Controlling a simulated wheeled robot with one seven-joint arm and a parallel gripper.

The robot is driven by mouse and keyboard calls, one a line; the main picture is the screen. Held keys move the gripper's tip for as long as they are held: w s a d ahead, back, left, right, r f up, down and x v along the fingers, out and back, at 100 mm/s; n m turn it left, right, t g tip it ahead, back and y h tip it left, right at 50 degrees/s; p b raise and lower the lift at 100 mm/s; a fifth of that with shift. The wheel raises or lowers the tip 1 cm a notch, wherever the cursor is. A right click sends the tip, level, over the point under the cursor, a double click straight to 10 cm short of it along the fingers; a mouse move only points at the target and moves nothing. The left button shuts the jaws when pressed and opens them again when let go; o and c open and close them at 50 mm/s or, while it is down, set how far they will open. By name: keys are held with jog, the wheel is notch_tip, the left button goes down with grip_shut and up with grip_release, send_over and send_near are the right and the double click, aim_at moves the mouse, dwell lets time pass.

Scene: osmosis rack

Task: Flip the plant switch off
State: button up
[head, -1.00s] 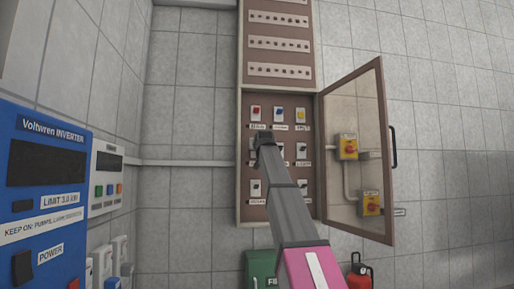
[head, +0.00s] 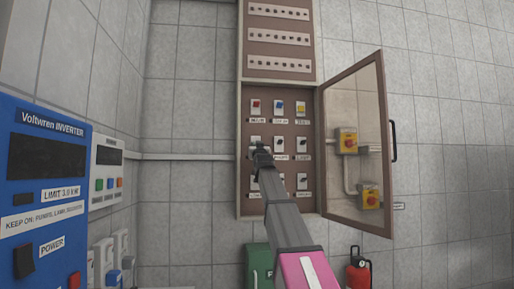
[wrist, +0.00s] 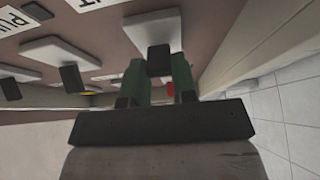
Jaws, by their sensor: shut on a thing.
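The open wall cabinet (head: 243,185) holds rows of small toggle switches on white plates. In the head view my gripper (head: 261,148) is at the left switch of the middle row and partly covers it. In the wrist view the dark toggle (wrist: 158,60) of that switch sits between the two green fingers of my gripper (wrist: 159,82), which are shut on it. Its label is not readable, so I cannot tell from the lettering whether it is the plant switch. Two neighbouring toggles (wrist: 71,78) show at the left of the wrist view.
The cabinet's glazed door (head: 358,145) stands open to the right, with two yellow-and-red switches (head: 347,140) seen through it. A blue inverter (head: 45,200) is at the left. A green box (head: 257,262) and a red extinguisher (head: 358,275) stand below.

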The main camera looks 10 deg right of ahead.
dwell(0.3)
jog(key=o, duration=0.9)
jog(key=v, duration=1.1)
jog(key=shift+w, duration=0.1)
